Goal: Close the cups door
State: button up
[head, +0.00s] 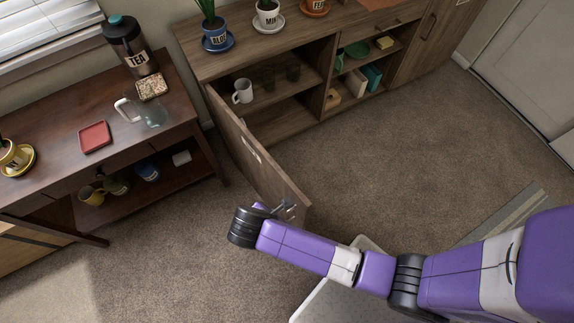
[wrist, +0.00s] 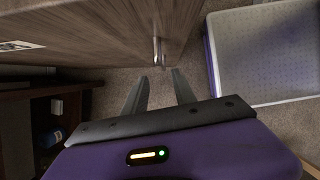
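The cups door (head: 245,140) is a brown wooden cabinet door, swung wide open from the cabinet. A white label is on its face, with text too small to read. In the wrist view the door (wrist: 100,30) fills the upper left, with a metal handle (wrist: 158,50) near its free edge. My gripper (head: 288,209) is beside the door's free end in the head view. In the wrist view my gripper (wrist: 159,76) is open and empty, its fingertips just short of the handle. Behind the door, the open compartment holds a white mug (head: 243,91) and dark glass cups (head: 279,75).
A dark wooden desk (head: 60,160) with a tea jug (head: 132,45) and a red tray (head: 95,136) stands left of the door. Potted plants stand on the cabinet top (head: 245,45). Open carpet (head: 400,150) lies right of the door.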

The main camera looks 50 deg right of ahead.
aim_at(287, 218)
jog(key=shift+b+x, duration=0.45)
jog(key=shift+x, duration=3.4)
jog(key=shift+s+d, duration=0.1)
jog(key=shift+s, duration=0.1)
grip_shut()
